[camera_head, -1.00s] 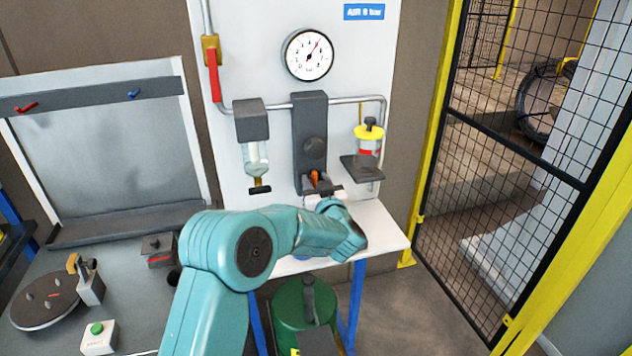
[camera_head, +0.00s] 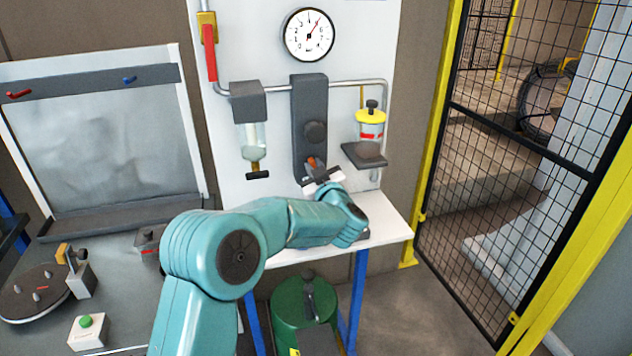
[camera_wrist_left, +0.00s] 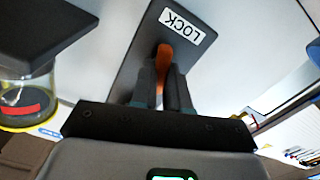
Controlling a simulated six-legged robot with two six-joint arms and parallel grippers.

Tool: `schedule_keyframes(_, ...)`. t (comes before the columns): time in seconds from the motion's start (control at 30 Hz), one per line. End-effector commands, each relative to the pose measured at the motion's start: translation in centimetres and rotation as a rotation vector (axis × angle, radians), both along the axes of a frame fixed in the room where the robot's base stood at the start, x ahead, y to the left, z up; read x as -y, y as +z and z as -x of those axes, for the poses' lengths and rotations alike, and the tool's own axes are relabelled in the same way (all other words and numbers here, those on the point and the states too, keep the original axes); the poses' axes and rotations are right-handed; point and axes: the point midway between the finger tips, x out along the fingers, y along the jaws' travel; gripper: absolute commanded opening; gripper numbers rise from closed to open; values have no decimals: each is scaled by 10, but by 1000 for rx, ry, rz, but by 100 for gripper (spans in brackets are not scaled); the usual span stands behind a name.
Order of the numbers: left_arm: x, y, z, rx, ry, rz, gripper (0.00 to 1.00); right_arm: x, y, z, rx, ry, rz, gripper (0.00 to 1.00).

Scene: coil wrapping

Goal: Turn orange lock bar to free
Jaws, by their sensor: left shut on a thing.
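The orange lock bar (camera_head: 311,163) is at the lower end of the dark grey upright block (camera_head: 310,110) on the white panel. In the left wrist view the orange bar (camera_wrist_left: 164,62) lies between the fingers of my left gripper (camera_wrist_left: 164,85), which is shut on it. A white LOCK label (camera_wrist_left: 181,25) is beside it on the dark plate. In the head view my left gripper (camera_head: 318,177) is at the bar, and my teal forearm is below it. The bar's lower part is hidden by the fingers. My right gripper is not in view.
A glass bowl with a yellow rim (camera_head: 370,130) is right of the block, and a clear glass bowl (camera_head: 254,145) is left. A red-handled valve (camera_head: 210,55) and a gauge (camera_head: 309,35) are above. A mesh fence (camera_head: 500,160) stands at right.

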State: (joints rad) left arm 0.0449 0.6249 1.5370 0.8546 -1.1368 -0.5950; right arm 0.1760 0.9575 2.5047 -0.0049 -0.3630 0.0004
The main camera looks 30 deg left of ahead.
Motion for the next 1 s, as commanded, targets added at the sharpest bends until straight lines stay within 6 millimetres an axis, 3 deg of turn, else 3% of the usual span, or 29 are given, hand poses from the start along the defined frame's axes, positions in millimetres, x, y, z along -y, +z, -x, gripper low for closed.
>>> schedule_keyframes(0.03, 0, -6, 1, 40, 2, 28, 0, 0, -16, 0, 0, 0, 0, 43)
schedule_keyframes(0.3, -1, -6, 1, 235, 1, 195, 0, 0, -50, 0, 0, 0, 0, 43)
schedule_keyframes(1.0, -2, -7, 3, 726, 1, 617, 0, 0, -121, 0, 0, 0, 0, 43)
